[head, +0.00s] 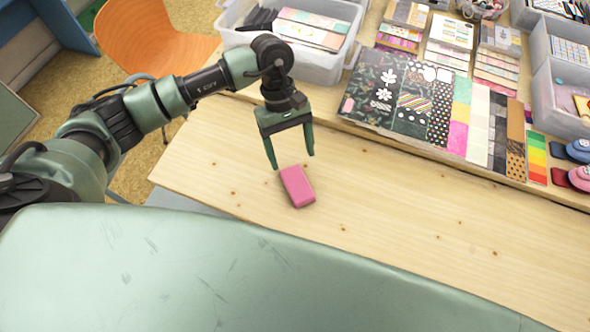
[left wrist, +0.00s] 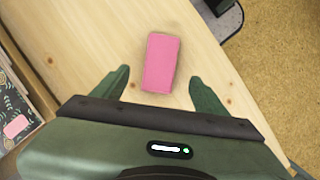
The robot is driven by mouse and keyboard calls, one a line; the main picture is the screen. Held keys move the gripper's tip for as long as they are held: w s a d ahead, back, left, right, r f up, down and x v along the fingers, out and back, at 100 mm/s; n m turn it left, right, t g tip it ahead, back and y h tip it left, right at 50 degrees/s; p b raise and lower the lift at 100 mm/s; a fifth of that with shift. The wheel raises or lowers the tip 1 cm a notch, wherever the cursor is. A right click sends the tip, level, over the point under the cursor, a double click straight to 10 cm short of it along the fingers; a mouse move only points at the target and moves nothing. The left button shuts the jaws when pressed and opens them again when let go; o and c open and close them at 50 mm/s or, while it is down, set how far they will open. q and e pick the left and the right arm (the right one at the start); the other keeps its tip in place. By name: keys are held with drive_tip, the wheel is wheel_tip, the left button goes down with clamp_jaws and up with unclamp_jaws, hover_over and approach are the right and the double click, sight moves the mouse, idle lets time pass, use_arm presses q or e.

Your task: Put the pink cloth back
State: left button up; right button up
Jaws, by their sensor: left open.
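A pink block-shaped piece (head: 297,187), which I take for the pink cloth, lies flat on the wooden table in the head view. It also shows in the left wrist view (left wrist: 161,62), just beyond and between my fingertips. My left gripper (head: 291,161) is open and empty, pointing down just behind the pink piece, and its fingers (left wrist: 158,82) are spread wide. In the head view the right fingertip appears close to the piece's far edge; I cannot tell whether they touch. My right gripper is not in view.
The wooden table (head: 400,215) is clear around the pink piece. Behind stand a clear plastic bin (head: 315,66), patterned paper sheets (head: 410,108), card stacks and another bin (head: 560,105). Blue and pink punches (head: 575,178) are at the right. An orange chair (head: 150,40) stands at the back left.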

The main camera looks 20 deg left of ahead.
use_arm(q)
drive_tip(key=shift+v, duration=1.55)
drive_tip(key=shift+s, duration=0.1)
